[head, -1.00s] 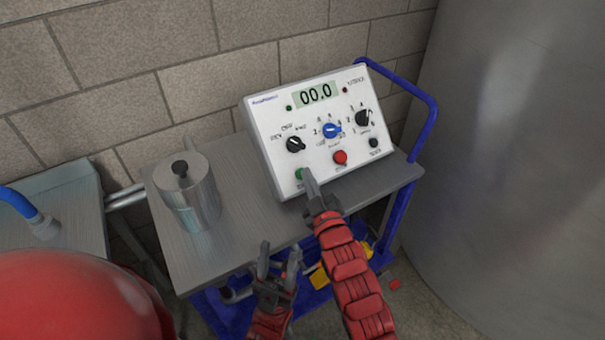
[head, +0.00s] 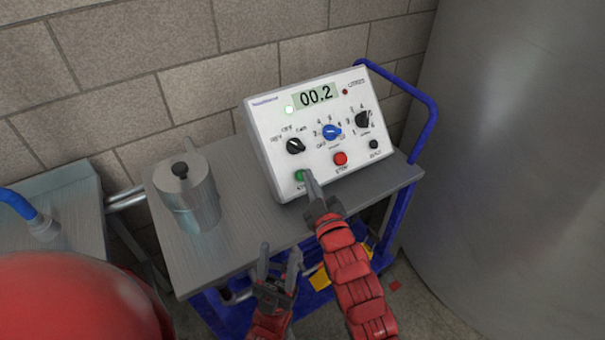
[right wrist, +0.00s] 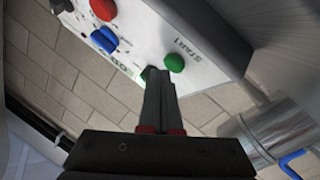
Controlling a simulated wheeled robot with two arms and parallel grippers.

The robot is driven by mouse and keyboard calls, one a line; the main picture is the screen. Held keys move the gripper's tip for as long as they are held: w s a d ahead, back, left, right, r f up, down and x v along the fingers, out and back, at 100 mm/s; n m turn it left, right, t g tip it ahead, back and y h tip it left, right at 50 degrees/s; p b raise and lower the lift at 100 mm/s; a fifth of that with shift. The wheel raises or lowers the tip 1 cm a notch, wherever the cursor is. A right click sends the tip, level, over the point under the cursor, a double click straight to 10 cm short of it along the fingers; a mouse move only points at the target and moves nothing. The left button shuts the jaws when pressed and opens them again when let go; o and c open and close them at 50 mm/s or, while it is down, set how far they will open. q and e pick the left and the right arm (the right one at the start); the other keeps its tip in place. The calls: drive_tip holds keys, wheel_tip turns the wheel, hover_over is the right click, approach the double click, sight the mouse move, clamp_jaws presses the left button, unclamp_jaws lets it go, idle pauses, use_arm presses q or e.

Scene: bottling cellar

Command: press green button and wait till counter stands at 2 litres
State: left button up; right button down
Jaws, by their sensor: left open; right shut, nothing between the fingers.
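The white control box (head: 285,125) stands on the cart. The green button (head: 299,176) is at the box's lower left; in the right wrist view the green button (right wrist: 175,63) sits beside the word START. My right gripper (head: 310,178) is shut and empty, its tips right beside the green button; in the right wrist view the fingertips (right wrist: 158,76) appear next to it. I cannot tell whether they touch. My left gripper (head: 279,252) is open and empty, low at the cart's front edge.
A red button (head: 340,158), a blue knob (head: 331,131) and black knobs share the panel. A lidded metal canister (head: 190,195) stands left of the box on the grey cart top (head: 240,225). A large grey tank (head: 510,150) stands at right.

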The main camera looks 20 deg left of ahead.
drive_tip(key=shift+s+d+r, duration=0.15)
drive_tip(key=shift+d+r, duration=0.05)
drive_tip(key=shift+r, duration=0.1)
drive_tip(key=s+d+r+p, duration=0.2)
drive_tip(key=d+r, duration=0.1)
drive_tip(key=shift+s+r, duration=0.15)
idle(0.5)
idle(0.6)
